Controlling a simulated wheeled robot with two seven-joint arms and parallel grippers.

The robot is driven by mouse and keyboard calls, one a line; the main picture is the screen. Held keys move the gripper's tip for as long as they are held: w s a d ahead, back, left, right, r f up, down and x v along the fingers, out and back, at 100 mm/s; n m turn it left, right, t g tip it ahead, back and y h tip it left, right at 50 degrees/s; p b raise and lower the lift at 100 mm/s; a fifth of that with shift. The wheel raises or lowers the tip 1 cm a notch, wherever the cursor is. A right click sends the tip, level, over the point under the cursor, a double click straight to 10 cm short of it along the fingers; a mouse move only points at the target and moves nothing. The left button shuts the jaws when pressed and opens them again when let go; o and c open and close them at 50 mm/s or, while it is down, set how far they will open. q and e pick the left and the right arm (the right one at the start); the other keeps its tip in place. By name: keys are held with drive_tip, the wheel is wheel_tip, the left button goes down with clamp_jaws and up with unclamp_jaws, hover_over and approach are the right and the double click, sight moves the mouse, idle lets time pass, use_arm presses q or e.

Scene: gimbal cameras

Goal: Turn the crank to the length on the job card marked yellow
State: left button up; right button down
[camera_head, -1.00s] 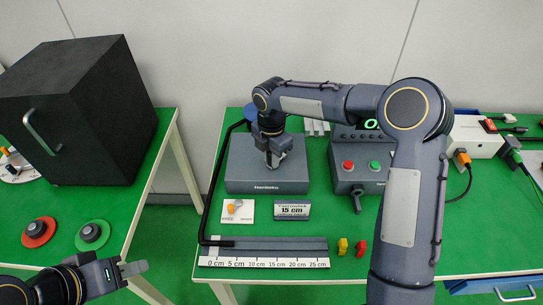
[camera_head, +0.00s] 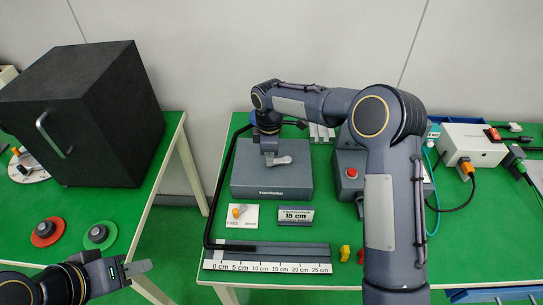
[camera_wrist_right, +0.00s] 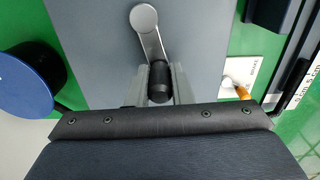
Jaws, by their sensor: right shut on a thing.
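The crank (camera_wrist_right: 147,32) is a silver arm with a round hub and a dark handle, on a grey box (camera_head: 250,183). My right gripper (camera_wrist_right: 160,74) is shut on the dark handle, one finger on each side. In the head view, the crank arm (camera_head: 279,160) points right from the gripper. A black cable (camera_head: 212,190) runs from behind the box to a ruler (camera_head: 265,267) marked 0 to 25 cm; its end lies near the 10 cm label. A plate (camera_head: 296,216) reads 15 cm. My left gripper (camera_head: 143,266) hangs empty at lower left; its jaw gap is unclear.
A white card with an orange-tipped lever (camera_head: 239,211) lies before the box. A yellow piece (camera_head: 345,253) sits beside the ruler. A control box with a red button (camera_head: 352,172) stands right, partly behind my right arm. A black cabinet (camera_head: 85,110) stands left.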

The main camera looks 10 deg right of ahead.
drive_tip(key=m, duration=0.1)
drive_tip(key=w+m, duration=0.1)
drive_tip(key=shift+w+r+m+p, duration=0.1)
drive_tip(key=shift+w+m+p, duration=0.2)
drive_tip(key=shift+m, duration=0.1)
drive_tip(key=m, duration=0.1)
drive_tip(key=w+m, duration=0.1)
drive_tip(key=shift+d+m, duration=0.25)
drive_tip(key=shift+m, duration=0.15)
drive_tip(key=m, duration=0.1)
drive_tip(key=w+d+m+p, duration=0.1)
drive_tip(key=m, duration=0.1)
drive_tip(key=shift+w, duration=0.15)
drive_tip(key=shift+w+d+m, duration=0.2)
drive_tip(key=shift+m, duration=0.5)
drive_tip(key=shift+w+d+m, duration=0.2)
drive_tip(key=shift+m, duration=0.5)
drive_tip(key=c, duration=1.3)
unclamp_jaws()
